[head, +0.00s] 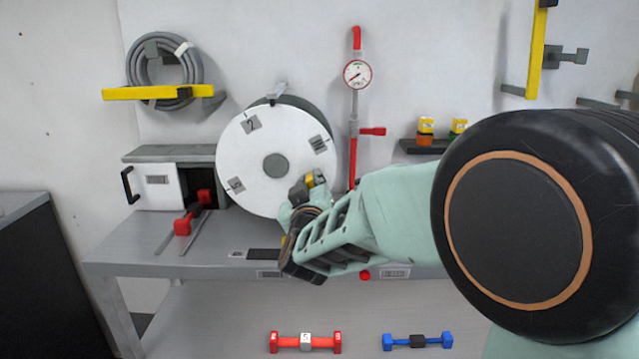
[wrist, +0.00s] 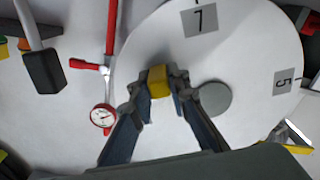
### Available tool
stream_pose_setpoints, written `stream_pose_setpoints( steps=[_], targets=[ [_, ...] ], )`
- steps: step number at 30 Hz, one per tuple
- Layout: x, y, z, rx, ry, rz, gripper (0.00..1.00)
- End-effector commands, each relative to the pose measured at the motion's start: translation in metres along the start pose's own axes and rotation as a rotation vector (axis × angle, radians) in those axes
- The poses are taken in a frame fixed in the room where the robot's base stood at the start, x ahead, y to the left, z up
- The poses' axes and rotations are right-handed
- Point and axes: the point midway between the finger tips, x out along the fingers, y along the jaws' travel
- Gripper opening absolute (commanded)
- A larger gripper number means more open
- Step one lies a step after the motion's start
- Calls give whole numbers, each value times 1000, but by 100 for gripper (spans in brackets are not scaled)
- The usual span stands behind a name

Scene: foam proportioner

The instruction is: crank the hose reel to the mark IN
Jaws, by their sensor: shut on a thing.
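The hose reel (head: 238,155) is a large white disc with a grey hub, standing on the bench; it also shows in the wrist view (wrist: 245,50). Grey label plates sit around its face; I cannot make out one reading IN. A small grey bracket (head: 277,92) is at its top edge. The yellow crank knob (wrist: 157,80) is at the disc's lower right in the head view. My gripper (wrist: 158,90) is shut on this knob, with a finger on each side. In the head view my gripper (head: 306,188) partly hides the knob and the disc's lower right edge.
A red pipe with a gauge (head: 357,74) and a red lever (head: 373,131) stands right of the reel. A red-handled slide (head: 183,224) and an open white door (head: 157,186) are left. A coiled hose (head: 140,72) hangs behind a yellow bar (head: 145,94).

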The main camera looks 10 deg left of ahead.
Motion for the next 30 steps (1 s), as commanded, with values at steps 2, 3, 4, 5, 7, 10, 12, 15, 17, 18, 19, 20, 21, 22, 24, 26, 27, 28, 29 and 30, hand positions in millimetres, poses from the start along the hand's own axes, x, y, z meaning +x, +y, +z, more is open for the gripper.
stream_pose_setpoints(
  steps=[2, 3, 4, 5, 7, 10, 12, 15, 17, 18, 19, 20, 21, 22, 24, 26, 27, 28, 29, 30],
  targets=[
    [5, 7, -8, -56, 0, 1, 0],
    [7, 9, -12, -91, 0, 0, 0],
    [8, 11, -14, -121, 1, 0, 0],
    [8, 12, -16, -150, 1, 0, 0],
    [9, 15, -21, -216, 0, 0, 0],
    [9, 19, -28, -312, 0, -1, 0],
    [9, 21, -33, -378, 0, -1, 0],
    [9, 24, -41, -473, 1, -1, 0],
    [9, 25, -45, -531, 1, 0, 0],
    [9, 25, -49, -569, 2, 0, 0],
    [9, 26, -51, -597, 2, 0, 0],
    [9, 26, -53, -625, 2, 0, 0],
    [9, 27, -56, -662, 2, 0, 0],
    [9, 27, -59, -690, 2, 0, 0],
    [9, 27, -64, -753, 2, 0, 0],
    [9, 27, -68, -803, 2, 0, 0],
    [9, 27, -70, -835, 2, 1, 0],
    [9, 26, -72, -858, 2, 1, 0],
    [9, 26, -74, -880, 2, 1, 0],
    [9, 26, -75, -908, 1, 1, 0]
  ],
)
